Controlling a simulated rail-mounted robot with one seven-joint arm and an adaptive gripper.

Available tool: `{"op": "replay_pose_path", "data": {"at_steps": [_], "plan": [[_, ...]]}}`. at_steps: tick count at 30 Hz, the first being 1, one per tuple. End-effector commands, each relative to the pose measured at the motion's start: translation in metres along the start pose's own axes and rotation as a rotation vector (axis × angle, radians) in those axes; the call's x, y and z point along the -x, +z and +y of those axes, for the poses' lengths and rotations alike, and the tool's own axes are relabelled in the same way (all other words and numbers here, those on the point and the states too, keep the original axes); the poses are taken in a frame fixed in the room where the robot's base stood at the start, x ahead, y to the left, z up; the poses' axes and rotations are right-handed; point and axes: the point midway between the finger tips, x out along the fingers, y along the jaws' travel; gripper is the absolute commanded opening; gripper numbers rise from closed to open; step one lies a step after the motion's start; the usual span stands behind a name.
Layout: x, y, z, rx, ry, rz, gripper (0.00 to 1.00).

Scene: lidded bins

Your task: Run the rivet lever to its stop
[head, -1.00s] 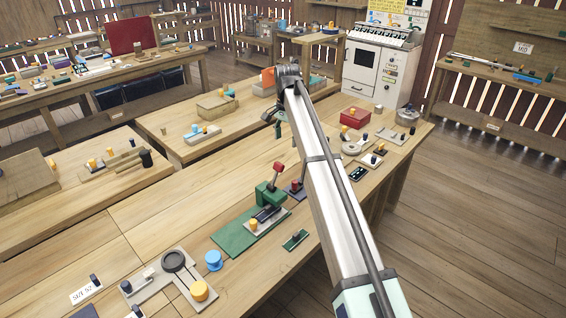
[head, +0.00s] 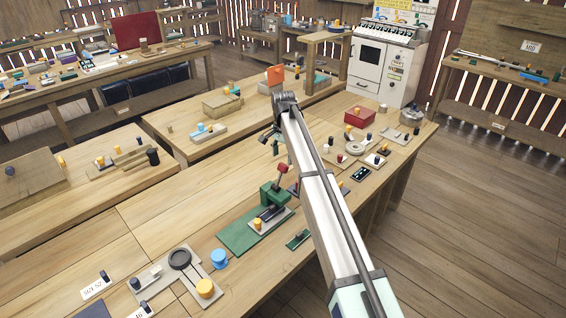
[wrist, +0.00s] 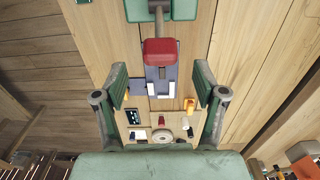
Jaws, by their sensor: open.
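The rivet lever has a red grip (head: 283,169) and stands raised on a small green press (head: 270,196) on the near bench. In the wrist view the red grip (wrist: 161,51) is on a grey shaft that runs up to the green press body (wrist: 180,9). My gripper (wrist: 160,83) is open and empty, its two green-padded fingers wide apart. In that view the red grip lies above the gap between the fingertips, touching neither. In the head view my gripper (head: 273,141) hangs above the bench, beyond the lever; its fingers are small and partly hidden there.
A green mat (head: 237,238) lies by the press, with a blue knob (head: 219,258) and a grey fixture (head: 180,262) at lower left. Several small fixtures and a red box (head: 358,117) stand farther along the bench. Bare wood lies left of the press.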

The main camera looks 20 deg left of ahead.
Motion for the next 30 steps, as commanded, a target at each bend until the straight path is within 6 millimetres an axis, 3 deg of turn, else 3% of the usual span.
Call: {"op": "replay_pose_path", "data": {"at_steps": [9, 21, 22, 26, 27, 30], "plan": [[-0.04, 0.0, 0.0, 0.0, 0.0, 0.0, 0.71], [-0.047, 0.0, 0.0, 0.0, -0.001, 0.001, 0.71], [-0.047, 0.0, 0.0, 0.0, -0.001, 0.001, 0.64], [-0.047, 0.0, 0.0, 0.0, -0.001, 0.001, 0.18], [-0.047, 0.0, 0.0, 0.0, -0.001, 0.0, 0.11], [-0.047, 0.0, 0.0, 0.0, -0.001, 0.0, 0.11]]}}
